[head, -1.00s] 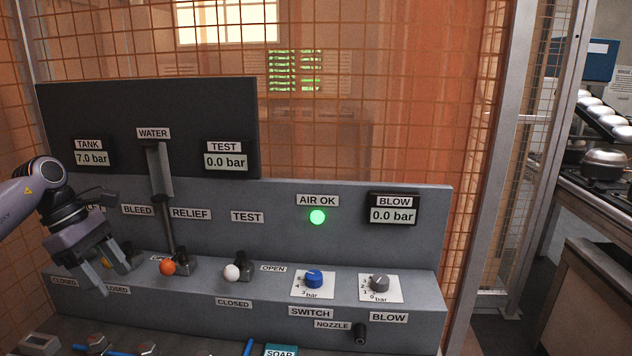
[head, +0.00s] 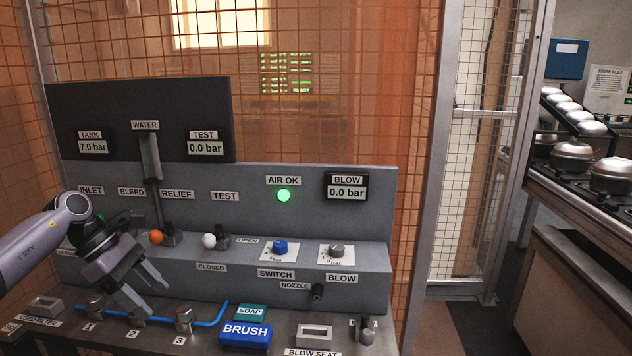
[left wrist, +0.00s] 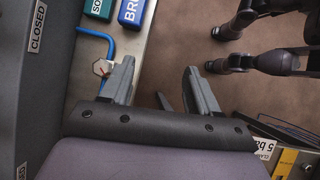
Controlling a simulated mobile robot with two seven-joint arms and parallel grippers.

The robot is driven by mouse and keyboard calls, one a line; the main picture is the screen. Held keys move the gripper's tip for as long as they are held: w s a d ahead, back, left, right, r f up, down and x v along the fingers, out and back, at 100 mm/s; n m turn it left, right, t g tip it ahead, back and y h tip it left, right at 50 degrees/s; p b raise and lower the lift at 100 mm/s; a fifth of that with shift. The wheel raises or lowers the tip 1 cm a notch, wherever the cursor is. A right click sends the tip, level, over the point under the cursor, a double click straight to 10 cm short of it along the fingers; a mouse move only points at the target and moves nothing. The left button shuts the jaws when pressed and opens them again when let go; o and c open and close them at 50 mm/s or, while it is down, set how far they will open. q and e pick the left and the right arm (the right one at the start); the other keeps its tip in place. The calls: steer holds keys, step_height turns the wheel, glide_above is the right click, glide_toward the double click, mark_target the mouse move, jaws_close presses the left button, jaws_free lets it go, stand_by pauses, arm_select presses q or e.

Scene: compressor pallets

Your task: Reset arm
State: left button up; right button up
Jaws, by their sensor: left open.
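My left gripper (head: 151,294) comes in from the left in the head view. It is open and empty, with its fingers pointing down in front of the grey control panel (head: 345,260), above the bench (head: 60,338) with the blue hose. In the left wrist view the two fingers (left wrist: 160,88) are spread apart with nothing between them. The orange knob (head: 156,237) and white knob (head: 209,241) stand on the panel's ledge to the right of my gripper, apart from it. The hand partly hides the panel's left end. My right gripper is not seen.
A blue BRUSH block (head: 245,336) and green SOAP block (head: 250,313) sit on the bench, right of metal hose fittings (head: 183,318). A wire mesh fence (head: 400,120) stands behind.

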arm_select(q)
steer(key=s+d+f+n+t+h, duration=0.25)
steer(key=d+n+h, duration=0.2)
steer(key=d, duration=0.25)
steer(key=s+d+f+n+t+h, duration=0.1)
steer(key=d+f+n+t+h, duration=0.15)
steer(key=d+n, duration=0.4)
steer(key=s+d+f+n+t+h, duration=0.2)
steer(key=d+f+n+h, duration=0.2)
steer(key=d, duration=0.5)
steer(key=s+a+f+m+t+y, duration=0.1)
steer(key=s+a+f+m+y, duration=0.3)
steer(key=m, duration=0.7)
steer(key=s+a+f+m+t+y, duration=0.1)
steer(key=s+a+f+m+y, duration=0.3)
steer(key=s+f+m+y, duration=0.2)
steer(key=s+a+f+m+t+y, duration=0.1)
steer(key=s+a+f+m+y, duration=0.2)
steer(key=s+f+m, duration=0.6)
steer(key=s+m+y, duration=0.2)
steer(key=m, duration=0.7)
steer(key=shift+s+a+b, duration=0.2)
steer(key=shift+a+b, duration=0.2)
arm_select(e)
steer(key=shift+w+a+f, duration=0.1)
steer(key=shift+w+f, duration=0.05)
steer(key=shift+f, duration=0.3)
arm_select(q)
steer(key=shift+f+m, duration=0.1)
steer(key=shift+m, duration=0.2)
